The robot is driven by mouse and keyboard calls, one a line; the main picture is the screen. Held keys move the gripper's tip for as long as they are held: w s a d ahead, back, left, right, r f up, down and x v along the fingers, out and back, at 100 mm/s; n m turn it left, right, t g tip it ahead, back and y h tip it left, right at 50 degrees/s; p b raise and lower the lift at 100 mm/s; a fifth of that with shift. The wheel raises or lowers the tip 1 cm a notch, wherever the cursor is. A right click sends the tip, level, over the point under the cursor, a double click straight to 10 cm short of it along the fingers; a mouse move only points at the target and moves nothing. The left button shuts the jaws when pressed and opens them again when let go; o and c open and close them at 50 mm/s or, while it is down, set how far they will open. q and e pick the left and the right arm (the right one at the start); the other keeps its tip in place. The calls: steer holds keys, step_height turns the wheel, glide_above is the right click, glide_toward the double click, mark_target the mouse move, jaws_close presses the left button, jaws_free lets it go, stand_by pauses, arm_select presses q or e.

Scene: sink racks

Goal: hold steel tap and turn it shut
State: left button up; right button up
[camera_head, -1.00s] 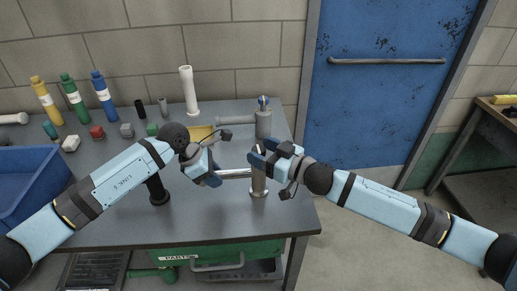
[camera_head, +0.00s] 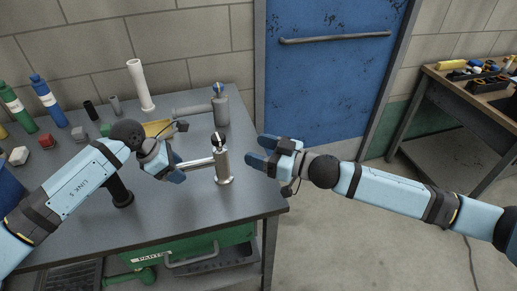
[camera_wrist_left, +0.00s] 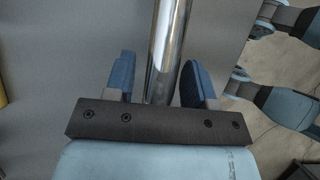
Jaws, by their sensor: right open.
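The steel tap (camera_head: 223,165) stands upright near the table's right edge, with a small dark-and-light lever on top. Its shiny spout (camera_head: 198,162) runs left towards my left gripper (camera_head: 178,170). In the left wrist view the spout (camera_wrist_left: 164,50) passes between the two blue fingers of the left gripper (camera_wrist_left: 158,80), with gaps at the sides; the jaws are open around it. My right gripper (camera_head: 258,151) is open and empty, just right of the tap and apart from it, past the table's right edge. The spout's far left end is hidden by the left gripper.
A grey tap-like post (camera_head: 220,108) with a blue knob stands behind. A black post (camera_head: 118,188) stands in front. The floor right of the table is free.

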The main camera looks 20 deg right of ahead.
arm_select(q)
steer(key=shift+o, duration=0.3)
steer(key=shift+r, duration=0.1)
steer(key=v, duration=1.2)
steer(key=shift+s, duration=0.1)
